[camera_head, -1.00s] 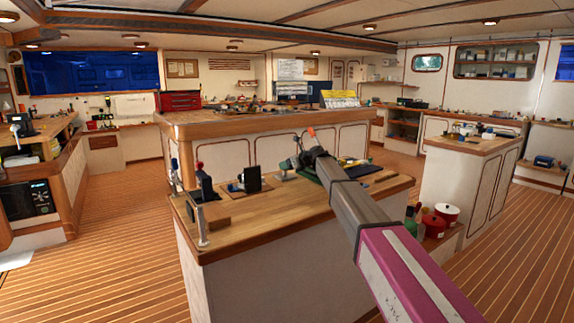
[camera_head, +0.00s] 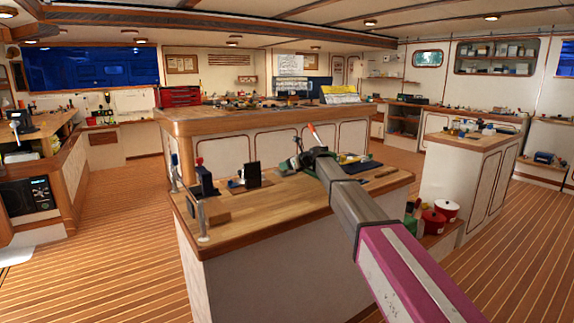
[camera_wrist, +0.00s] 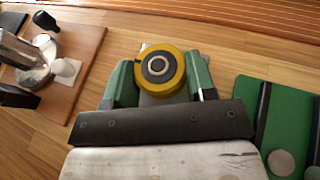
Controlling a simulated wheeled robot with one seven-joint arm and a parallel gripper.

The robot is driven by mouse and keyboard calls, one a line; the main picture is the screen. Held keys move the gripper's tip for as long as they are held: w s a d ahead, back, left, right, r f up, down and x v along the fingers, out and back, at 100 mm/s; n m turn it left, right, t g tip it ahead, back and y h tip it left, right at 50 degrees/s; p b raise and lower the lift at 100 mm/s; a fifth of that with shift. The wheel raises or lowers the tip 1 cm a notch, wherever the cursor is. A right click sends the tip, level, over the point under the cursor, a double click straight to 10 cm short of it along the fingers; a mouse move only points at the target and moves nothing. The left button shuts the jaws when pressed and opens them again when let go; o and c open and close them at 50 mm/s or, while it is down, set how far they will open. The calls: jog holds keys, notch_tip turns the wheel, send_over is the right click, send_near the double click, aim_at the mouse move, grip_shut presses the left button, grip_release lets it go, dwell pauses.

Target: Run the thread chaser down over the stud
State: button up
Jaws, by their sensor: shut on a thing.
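In the wrist view my gripper (camera_wrist: 157,70) has its two green-padded fingers shut on a round yellow ring with a dark centre, which I take to be the thread chaser (camera_wrist: 177,83). A small grey disc shows in the middle of the ring; I cannot tell whether it is the stud's end or part of the chaser. A grey plate (camera_wrist: 150,98) lies under the ring. The stud cannot be made out. In the head view my gripper (camera_head: 300,161) is low over the middle of the wooden bench (camera_head: 255,212), and the chaser is too small to tell.
A wooden board with a metal fixture (camera_wrist: 62,95) lies to the left in the wrist view. A green mat (camera_wrist: 245,95) with dark bars lies to the right. In the head view an upright metal post (camera_head: 202,220) stands at the bench's left front corner. The front middle is bare.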

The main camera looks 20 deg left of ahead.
jog(key=shift+f, duration=0.45)
jog(key=o, duration=1.1)
jog(key=shift+r, duration=0.5)
notch_tip(320, 180, up, 3)
jog(key=shift+f, duration=0.1)
jog(key=s+a+r, duration=0.1)
jog(key=s+r, duration=0.1)
jog(key=s, duration=0.1)
jog(key=s+a+r, duration=0.2)
jog(key=s, duration=0.2)
jog(key=s+a+r, duration=0.2)
jog(key=s+r, duration=0.1)
jog(key=shift+s+a+r, duration=0.1)
jog(key=shift+s+a, duration=0.05)
jog(key=shift+a, duration=0.1)
